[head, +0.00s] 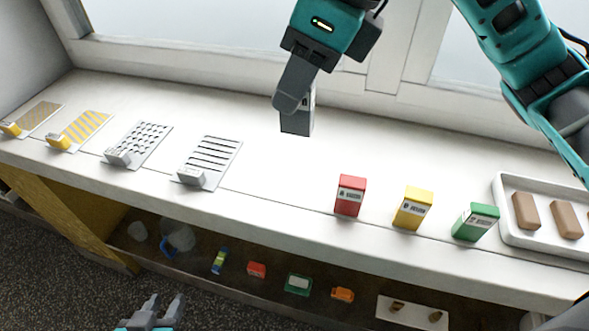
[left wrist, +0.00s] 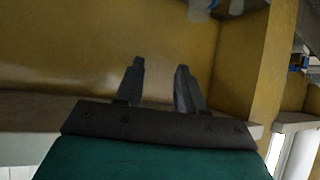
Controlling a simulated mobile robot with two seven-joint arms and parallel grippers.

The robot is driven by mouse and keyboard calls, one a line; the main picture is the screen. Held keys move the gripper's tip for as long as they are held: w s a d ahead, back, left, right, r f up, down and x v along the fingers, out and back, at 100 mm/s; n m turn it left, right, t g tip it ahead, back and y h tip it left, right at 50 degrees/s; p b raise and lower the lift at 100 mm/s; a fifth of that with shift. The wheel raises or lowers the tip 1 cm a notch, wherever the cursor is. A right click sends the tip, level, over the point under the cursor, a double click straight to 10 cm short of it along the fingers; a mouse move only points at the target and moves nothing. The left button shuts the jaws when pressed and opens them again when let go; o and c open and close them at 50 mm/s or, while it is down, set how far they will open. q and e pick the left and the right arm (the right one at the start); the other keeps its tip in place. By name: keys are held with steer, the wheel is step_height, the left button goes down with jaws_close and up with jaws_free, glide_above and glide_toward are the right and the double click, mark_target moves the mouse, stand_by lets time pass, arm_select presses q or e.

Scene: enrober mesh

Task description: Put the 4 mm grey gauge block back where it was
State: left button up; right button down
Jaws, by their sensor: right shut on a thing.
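My right gripper (head: 292,106) is shut on the grey gauge block (head: 297,124) and holds it above the white counter, towards the window. The gripper finger hides part of the block; a bit of its pale label shows. A red block (head: 349,196), a yellow block (head: 413,209) and a green block (head: 475,222) stand upright in a spaced row on the counter, to the right of and nearer than the held block. My left gripper (head: 165,301) is open and empty, low in front of the shelf; its parted fingers also show in the left wrist view (left wrist: 160,75).
Several patterned mesh plates, including a slotted one (head: 229,161), lie at the left of the counter (head: 270,185), with small blocks at their near ends. A white tray (head: 506,219) with brown bars is at the right. A lower shelf (head: 195,264) holds small items. The counter left of the red block is clear.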

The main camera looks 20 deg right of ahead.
mark_target(301, 131)
step_height(301, 131, down, 8)
steer(key=shift+f+b, duration=0.2)
steer(key=shift+b, duration=0.4)
step_height(301, 131, down, 5)
steer(key=shift+f+b, duration=0.1)
steer(key=shift+b, duration=0.3)
arm_select(q)
steer(key=shift+w+d+f, duration=0.2)
steer(key=shift+w+d, duration=0.2)
steer(key=shift+w, duration=0.1)
arm_select(e)
steer(key=shift+f, duration=0.1)
steer(key=c, duration=0.9)
jaws_free()
arm_select(q)
steer(key=shift+s+f, duration=0.15)
steer(key=shift+f, duration=0.15)
steer(key=shift+r, duration=0.1)
